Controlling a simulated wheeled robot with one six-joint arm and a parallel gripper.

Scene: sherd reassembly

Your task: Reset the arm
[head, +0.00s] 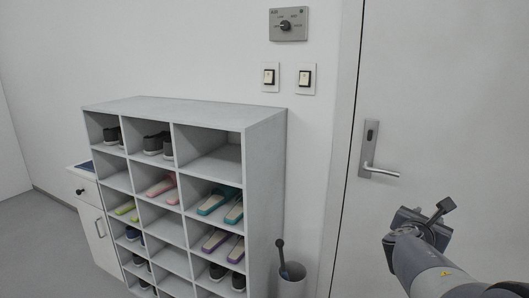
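My arm reaches in from the lower right corner of the head view. My gripper (424,216) is at its end, in front of the white door (450,80) and to the lower right of the door's lever handle (378,168). I see the gripper mostly from behind. A dark piece sticks up at its right side, and I cannot tell whether it is part of the gripper. The fingertips are not clear, so I cannot tell whether the gripper is open or shut, or holds anything.
A grey shoe rack (190,108) with several pairs of shoes and slippers stands against the wall. A bin (292,286) with a dark-handled tool stands beside it. A small cabinet (95,230) is at left. Two switches (270,77) and a knob panel (288,24) are on the wall.

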